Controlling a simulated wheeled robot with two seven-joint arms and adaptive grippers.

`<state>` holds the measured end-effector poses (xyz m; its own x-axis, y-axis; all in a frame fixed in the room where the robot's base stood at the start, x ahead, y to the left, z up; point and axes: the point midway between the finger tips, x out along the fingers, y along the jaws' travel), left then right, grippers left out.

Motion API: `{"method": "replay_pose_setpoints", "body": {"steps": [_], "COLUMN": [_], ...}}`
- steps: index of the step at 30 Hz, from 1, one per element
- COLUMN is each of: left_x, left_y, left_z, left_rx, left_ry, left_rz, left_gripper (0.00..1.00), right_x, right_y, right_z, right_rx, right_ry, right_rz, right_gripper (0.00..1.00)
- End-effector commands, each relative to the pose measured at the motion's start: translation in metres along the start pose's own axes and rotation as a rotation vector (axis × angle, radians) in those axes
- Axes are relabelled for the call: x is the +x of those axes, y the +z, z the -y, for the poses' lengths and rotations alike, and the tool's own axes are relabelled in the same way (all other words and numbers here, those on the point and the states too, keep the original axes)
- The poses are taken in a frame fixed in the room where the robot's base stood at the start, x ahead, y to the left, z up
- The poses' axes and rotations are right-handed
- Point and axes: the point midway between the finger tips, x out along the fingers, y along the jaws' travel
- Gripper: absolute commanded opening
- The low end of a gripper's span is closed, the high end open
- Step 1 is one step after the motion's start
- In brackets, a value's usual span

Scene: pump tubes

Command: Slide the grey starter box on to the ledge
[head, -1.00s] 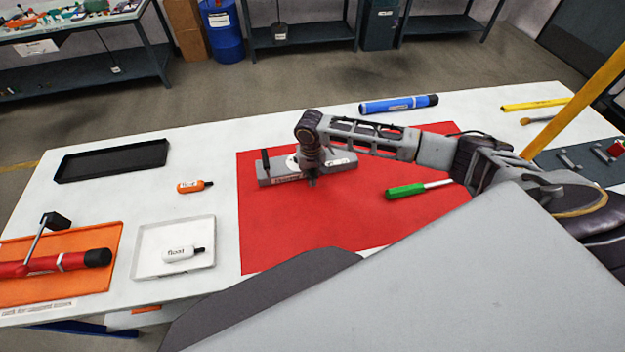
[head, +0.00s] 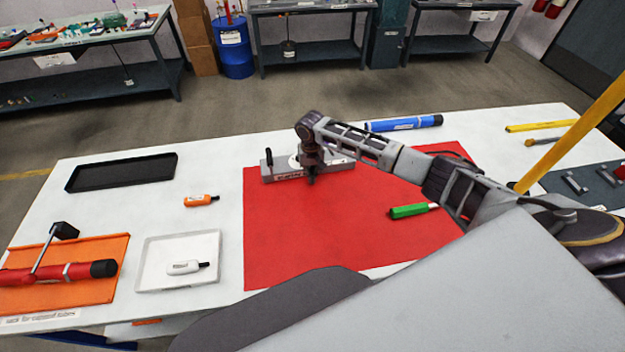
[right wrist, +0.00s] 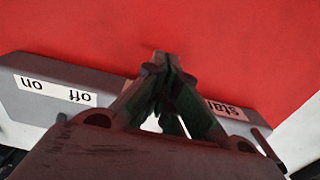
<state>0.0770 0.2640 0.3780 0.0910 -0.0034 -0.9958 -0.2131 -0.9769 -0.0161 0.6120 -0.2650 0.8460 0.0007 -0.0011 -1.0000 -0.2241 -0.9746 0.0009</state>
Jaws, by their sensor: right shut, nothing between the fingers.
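The grey starter box (head: 279,176) lies across the back edge of the red mat, toward its left corner. A short dark handle stands at its left end. In the right wrist view the box (right wrist: 60,78) shows "on" and "off" labels and part of a "start" label. My right gripper (head: 311,182) points down at the box's near side, shut and empty. Its closed fingertips (right wrist: 165,60) hide the middle of the box; whether they touch it I cannot tell. I cannot make out the ledge. My left gripper is not in view.
On the red mat (head: 330,240) lies a green-handled tool (head: 408,211). A blue tube (head: 403,123) lies behind my right arm. A black tray (head: 122,172), an orange bottle (head: 198,201) and a white tray (head: 153,281) are at left. A yellow bar rises at right.

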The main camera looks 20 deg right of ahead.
Motion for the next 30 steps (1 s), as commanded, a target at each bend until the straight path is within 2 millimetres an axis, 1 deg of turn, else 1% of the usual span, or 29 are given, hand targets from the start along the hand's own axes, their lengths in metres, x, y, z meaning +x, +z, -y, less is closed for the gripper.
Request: {"method": "replay_pose_setpoints", "body": {"steps": [3, 14, 30], "left_x": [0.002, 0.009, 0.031], "left_y": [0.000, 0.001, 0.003], "left_z": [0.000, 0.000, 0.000], "left_rx": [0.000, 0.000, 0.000], "left_ry": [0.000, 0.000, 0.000], "left_rz": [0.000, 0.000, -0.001], "left_gripper": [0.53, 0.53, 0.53], "right_x": [0.000, 0.001, 0.002], "right_y": [-0.011, -0.041, -0.083], "right_z": [0.001, 0.001, 0.000], "right_rx": [0.002, 0.001, 0.003], "right_ry": [-0.001, -0.001, -0.001], "right_rz": [-0.001, -0.002, -0.001], "right_gripper": [0.00, 0.00, 0.00]}}
